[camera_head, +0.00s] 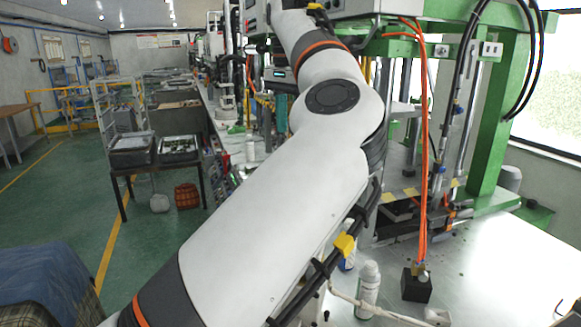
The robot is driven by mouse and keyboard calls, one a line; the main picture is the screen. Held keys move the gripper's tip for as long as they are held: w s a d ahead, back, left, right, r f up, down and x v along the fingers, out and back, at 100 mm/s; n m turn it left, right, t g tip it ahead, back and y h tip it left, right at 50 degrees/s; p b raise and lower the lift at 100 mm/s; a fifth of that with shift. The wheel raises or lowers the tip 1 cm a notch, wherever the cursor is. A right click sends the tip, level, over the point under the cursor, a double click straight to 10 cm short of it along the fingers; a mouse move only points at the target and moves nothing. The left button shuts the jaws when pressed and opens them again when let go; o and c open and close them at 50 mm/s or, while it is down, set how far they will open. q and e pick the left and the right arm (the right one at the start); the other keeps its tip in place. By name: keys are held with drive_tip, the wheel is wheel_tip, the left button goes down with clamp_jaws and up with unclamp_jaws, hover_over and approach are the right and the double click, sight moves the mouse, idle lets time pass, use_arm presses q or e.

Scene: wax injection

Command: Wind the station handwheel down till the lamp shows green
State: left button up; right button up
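My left arm comes in from the lower left and reaches up across the middle to the top edge. It covers a large part of the station. Neither gripper shows in the head view. The station has a green frame (493,130) on the right, with hoses and metal rods. I cannot make out a handwheel or a lit lamp; they may be behind my arm or outside the picture.
A white bottle (368,283) and a black block (416,288) with orange hoses (426,150) stand on the pale worktop (490,270). Black cables hang at upper right. A dark table (160,166) with grey trays and a red basket (187,195) stand at left. Green floor is open there.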

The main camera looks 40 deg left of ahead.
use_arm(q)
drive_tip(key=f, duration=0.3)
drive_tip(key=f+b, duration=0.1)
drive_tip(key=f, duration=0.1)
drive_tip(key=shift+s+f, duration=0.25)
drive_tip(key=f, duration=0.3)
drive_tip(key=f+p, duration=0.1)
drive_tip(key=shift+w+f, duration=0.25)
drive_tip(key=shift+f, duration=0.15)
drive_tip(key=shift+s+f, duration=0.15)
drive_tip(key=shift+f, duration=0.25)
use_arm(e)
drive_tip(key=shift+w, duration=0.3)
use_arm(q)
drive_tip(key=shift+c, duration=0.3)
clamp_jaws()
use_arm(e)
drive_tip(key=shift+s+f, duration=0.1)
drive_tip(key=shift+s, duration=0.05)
